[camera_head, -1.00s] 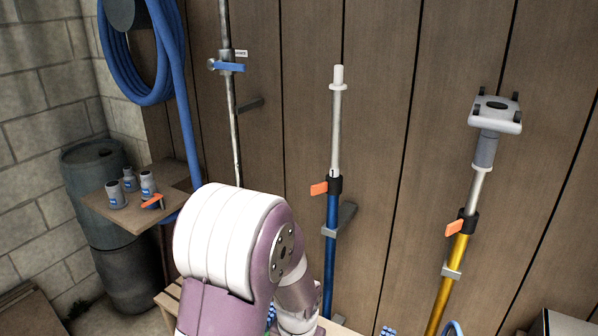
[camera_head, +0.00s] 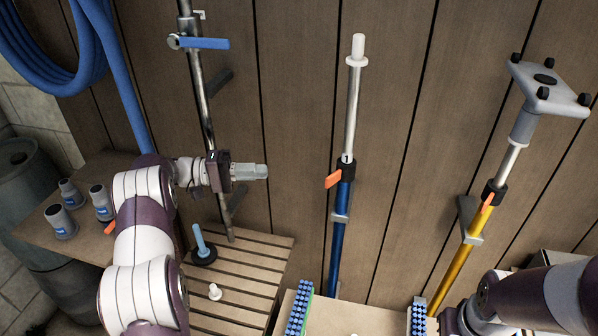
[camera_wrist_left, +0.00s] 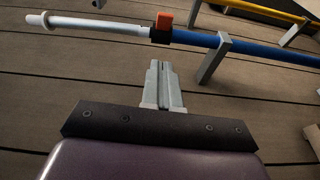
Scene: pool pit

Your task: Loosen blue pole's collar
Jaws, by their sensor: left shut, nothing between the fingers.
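The blue pole (camera_head: 339,235) stands upright against the plank wall in a grey wall bracket, with a white-grey inner tube above it. Its black collar (camera_head: 346,168) has an orange lever (camera_head: 333,179) sticking out to the left. In the left wrist view the blue pole (camera_wrist_left: 270,50) runs across the top, with the black collar (camera_wrist_left: 160,36) and orange lever (camera_wrist_left: 165,19). My left gripper (camera_head: 262,171) is shut and empty, left of the collar and apart from it, pointing right. It also shows in the left wrist view (camera_wrist_left: 160,66). My right gripper is not visible; only part of my right arm shows.
A yellow pole (camera_head: 459,262) with its own orange lever stands to the right. A metal pipe with a blue valve handle (camera_head: 205,43) is behind my left arm. A slatted bench (camera_head: 235,290) with small items is below. A shelf (camera_head: 50,238) holds grey bottles.

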